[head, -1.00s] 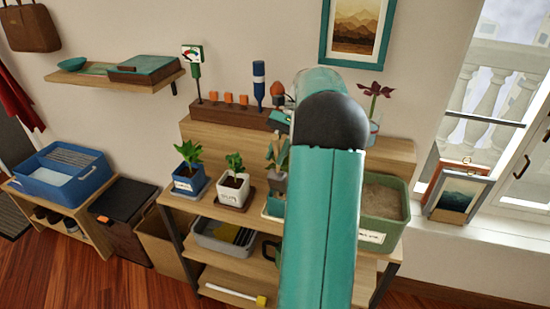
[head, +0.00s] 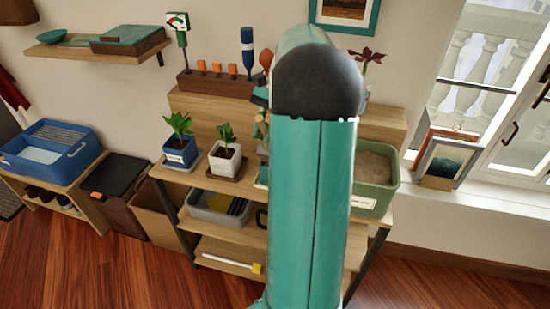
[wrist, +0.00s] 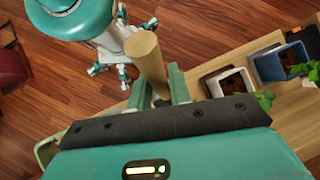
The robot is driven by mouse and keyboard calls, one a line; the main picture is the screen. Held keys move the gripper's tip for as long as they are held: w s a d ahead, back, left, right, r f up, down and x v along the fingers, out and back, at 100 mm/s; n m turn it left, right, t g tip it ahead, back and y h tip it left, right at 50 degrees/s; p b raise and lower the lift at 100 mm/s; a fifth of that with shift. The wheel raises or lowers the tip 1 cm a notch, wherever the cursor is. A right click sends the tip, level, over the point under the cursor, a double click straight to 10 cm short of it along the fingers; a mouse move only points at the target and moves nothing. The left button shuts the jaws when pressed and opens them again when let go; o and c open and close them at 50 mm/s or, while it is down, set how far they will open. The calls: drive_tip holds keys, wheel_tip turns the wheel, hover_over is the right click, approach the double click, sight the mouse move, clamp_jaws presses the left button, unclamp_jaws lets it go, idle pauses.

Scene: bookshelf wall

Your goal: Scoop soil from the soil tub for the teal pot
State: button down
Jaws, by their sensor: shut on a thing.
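The soil tub (head: 390,190) is a green tub with a white label, full of grey-brown soil, at the right end of the plant bench. Part of a green rim, likely the same tub, shows at the left of the wrist view (wrist: 44,151). The teal pot (head: 261,178) is almost wholly hidden behind my arm, left of the tub. My gripper (wrist: 160,88) is shut on a round wooden handle (wrist: 147,55), likely the scoop's. The handle points up and away from the jaws; its working end is hidden. My arm covers the gripper in the head view.
A blue pot (head: 180,158) and a white pot (head: 224,166) with plants stand on the bench (head: 193,186), left of my arm. A grey bin (head: 205,210) is on the shelf below. Framed pictures (head: 440,160) lean on the windowsill at right.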

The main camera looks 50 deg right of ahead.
drive_tip(key=s+a+f+t+h, duration=0.1)
drive_tip(key=s+a+f+h, duration=0.1)
drive_tip(key=a+h, duration=0.2)
drive_tip(key=s+a+f+t+h, duration=0.2)
drive_tip(key=a+h, duration=0.2)
drive_tip(key=a, duration=0.5)
drive_tip(key=shift+s+a+f+n+h, duration=0.35)
drive_tip(key=shift+s+n+h, duration=0.05)
drive_tip(key=w+a+f+n+y, duration=0.1)
drive_tip(key=w+a+f+n, duration=0.25)
drive_tip(key=w+f, duration=0.35)
drive_tip(key=w+a+f+n+y, duration=0.1)
drive_tip(key=w+a+f+n, duration=0.3)
drive_tip(key=w, duration=0.5)
drive_tip(key=w+a+f+n+y, duration=0.1)
drive_tip(key=w+a+f+n, duration=0.6)
drive_tip(key=f, duration=0.7)
drive_tip(key=w+a, duration=0.2)
drive_tip(key=a, duration=0.2)
drive_tip(key=shift+a+f+n+g+y, duration=0.15)
drive_tip(key=shift+a+n+g+y, duration=0.15)
drive_tip(key=shift+n+y, duration=0.1)
drive_tip(key=shift+d, duration=0.1)
